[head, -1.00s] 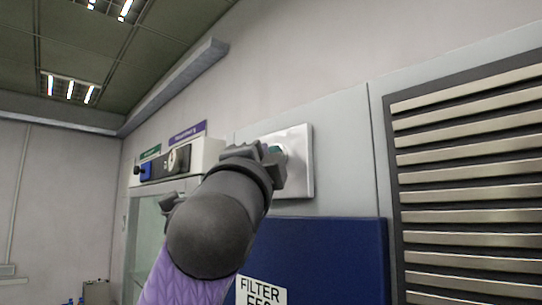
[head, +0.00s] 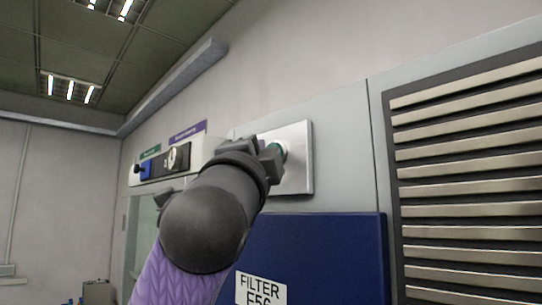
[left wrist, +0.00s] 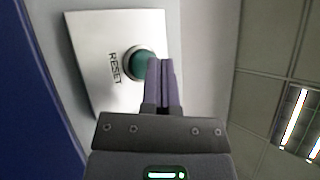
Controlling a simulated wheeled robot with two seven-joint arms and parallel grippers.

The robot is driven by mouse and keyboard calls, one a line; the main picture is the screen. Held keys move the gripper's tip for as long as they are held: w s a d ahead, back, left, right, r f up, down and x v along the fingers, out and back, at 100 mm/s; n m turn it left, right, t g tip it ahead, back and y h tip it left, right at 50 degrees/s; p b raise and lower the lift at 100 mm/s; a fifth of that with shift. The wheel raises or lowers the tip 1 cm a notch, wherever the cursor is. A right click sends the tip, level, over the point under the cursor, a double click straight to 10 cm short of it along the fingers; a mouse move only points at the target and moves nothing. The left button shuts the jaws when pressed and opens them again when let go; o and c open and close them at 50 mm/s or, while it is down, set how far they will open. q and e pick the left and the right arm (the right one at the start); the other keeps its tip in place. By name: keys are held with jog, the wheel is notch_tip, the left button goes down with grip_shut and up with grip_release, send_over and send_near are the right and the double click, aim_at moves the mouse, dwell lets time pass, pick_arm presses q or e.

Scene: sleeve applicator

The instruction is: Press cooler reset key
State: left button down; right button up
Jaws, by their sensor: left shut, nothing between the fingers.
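A pale metal plate (head: 298,172) is mounted on the grey panel in the head view. The left wrist view shows the plate (left wrist: 90,50) lettered RESET, with a round green key (left wrist: 137,63) in a dark ring. In the head view only a sliver of the green key (head: 284,152) shows past my gripper. My left gripper (head: 277,155) is shut and empty, its fingertips (left wrist: 160,64) at the key's edge, overlapping its right side in the left wrist view. I cannot tell whether they touch it. My right gripper is not in view.
A dark blue filter box (head: 330,255) juts out below the plate. A slatted vent (head: 470,170) is on the right. A white cabinet with a blue switch (head: 146,169) and a dial (head: 174,159) stands to the left.

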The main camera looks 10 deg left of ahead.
pick_arm(q)
jog(key=shift+s+a, duration=0.2)
jog(key=shift+s, duration=0.05)
jog(key=s+a+b, duration=0.1)
jog(key=s, duration=0.1)
jog(key=s+a+b, duration=0.1)
jog(key=s+a, duration=0.1)
dwell(0.4)
dwell(0.7)
